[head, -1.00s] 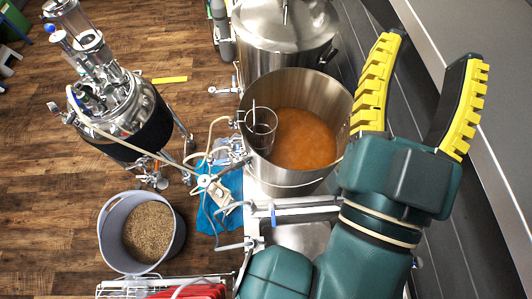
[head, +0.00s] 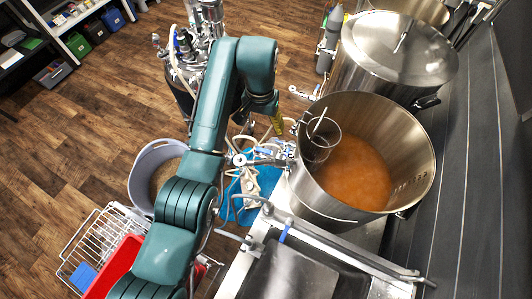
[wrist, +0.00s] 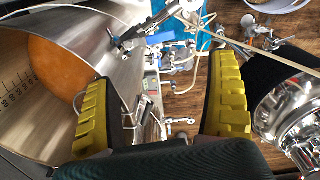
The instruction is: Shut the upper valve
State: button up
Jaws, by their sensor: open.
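Several small valves and fittings sit beside the open kettle (head: 410,150), and I cannot tell for sure which is the upper valve. A valve with a lever (head: 300,93) stands out to the left, by the lidded kettle (head: 400,55). Another valve with hoses (head: 240,159) sits lower, left of the open kettle. My gripper (head: 276,122) is left of the open kettle, its fingers partly hidden behind my arm. In the wrist view my gripper (wrist: 165,75) is open, and nothing is clasped. Metal fittings and a lever (wrist: 180,121) show in the gap between the yellow fingers.
A steel vessel with a black jacket (head: 182,92) stands close behind my arm. A grey bucket (head: 150,160) and a red crate (head: 118,268) lie to the left. A pipe with a blue handle (head: 285,232) crosses in front of the open kettle.

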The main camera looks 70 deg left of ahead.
aim_at(263, 151)
notch_tip(263, 151, down, 16)
jog(key=shift+w+f+b, duration=0.1)
jog(key=shift+w+b, duration=0.05)
jog(key=shift+b, duration=0.3)
jog(key=c, duration=1.3)
